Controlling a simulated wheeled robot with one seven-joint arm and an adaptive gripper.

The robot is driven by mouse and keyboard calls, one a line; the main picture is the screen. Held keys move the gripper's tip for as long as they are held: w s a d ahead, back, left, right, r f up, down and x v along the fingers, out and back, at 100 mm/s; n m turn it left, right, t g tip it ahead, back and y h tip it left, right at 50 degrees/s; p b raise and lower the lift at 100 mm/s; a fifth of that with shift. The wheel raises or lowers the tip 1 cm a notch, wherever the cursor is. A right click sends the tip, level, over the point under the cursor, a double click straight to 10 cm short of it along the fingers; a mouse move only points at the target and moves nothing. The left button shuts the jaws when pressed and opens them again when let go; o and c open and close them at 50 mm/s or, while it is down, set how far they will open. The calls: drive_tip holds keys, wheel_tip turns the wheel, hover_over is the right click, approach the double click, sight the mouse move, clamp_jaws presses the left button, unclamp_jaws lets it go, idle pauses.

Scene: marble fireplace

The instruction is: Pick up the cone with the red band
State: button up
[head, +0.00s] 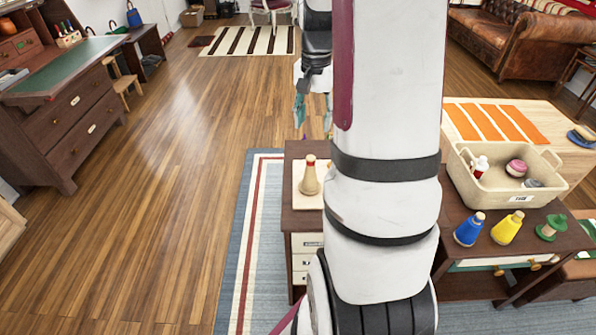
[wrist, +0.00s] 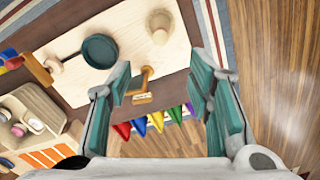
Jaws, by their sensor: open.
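A pale wooden cone (head: 310,180) with a reddish band near its top stands upright on a light board (head: 305,203) on the dark brown table. A pale round-topped piece that looks like the same cone (wrist: 160,26) shows at the top of the wrist view, on the board (wrist: 130,28); its band is not clear there. My gripper (head: 313,108) hangs beyond the cone in the head view, partly hidden by my arm. In the wrist view my gripper (wrist: 158,82) is open, with nothing between its teal fingers, and the cone lies apart, beyond the fingertips.
A dark green round piece (wrist: 98,50) and a wooden hook-like piece (wrist: 146,78) are on or by the board. Several coloured pointed pieces (wrist: 155,120) line the table edge. At right are a cream crate (head: 500,197), a blue cone (head: 468,230) and a yellow cone (head: 507,229).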

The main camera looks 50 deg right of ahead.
sight(311, 157)
wheel_tip(311, 157, down, 8)
drive_tip(key=shift+r+b, duration=0.15)
drive_tip(key=shift+b, duration=0.15)
drive_tip(key=shift+a+f, duration=0.15)
drive_tip(key=shift+f, duration=1.2)
drive_tip(key=shift+a+f, duration=0.15)
drive_tip(key=shift+f, duration=1.15)
clamp_jaws()
